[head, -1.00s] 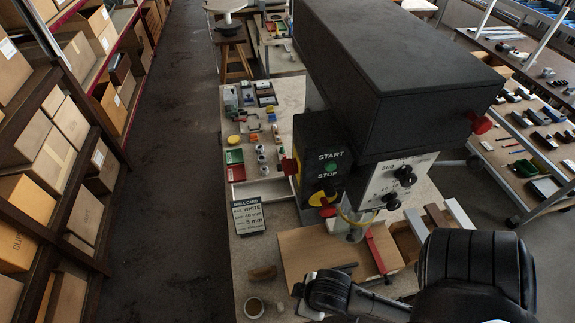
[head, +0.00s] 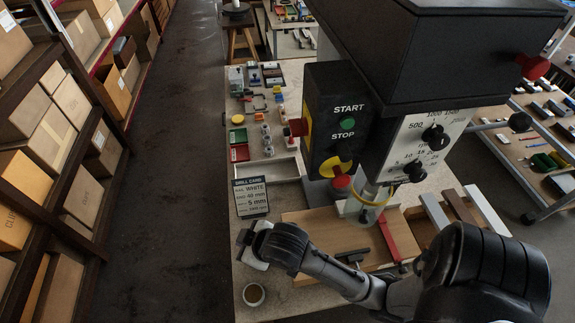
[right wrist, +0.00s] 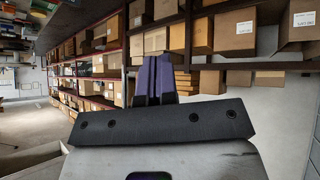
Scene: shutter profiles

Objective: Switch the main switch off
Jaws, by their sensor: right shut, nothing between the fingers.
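The drill's dark control box (head: 336,115) carries a green START button, a STOP label and a red mushroom button (head: 341,181) on a yellow plate. On the box's left side a red knob (head: 297,127) sits against a yellow plate; it looks like the main switch, but its exact setting cannot be read. My right gripper (head: 243,238) is at the left end of my arm, below and left of the box and apart from the knob. In the right wrist view its purple fingers (right wrist: 152,78) are shut together with nothing between them. My left gripper is out of view.
A drill card (head: 251,197) stands on the bench left of the box. A cup (head: 254,294) stands near the front. A wooden board (head: 330,236) with a red-handled piece lies under the drill. Shelves with cartons (head: 50,140) line the left; the aisle between is clear.

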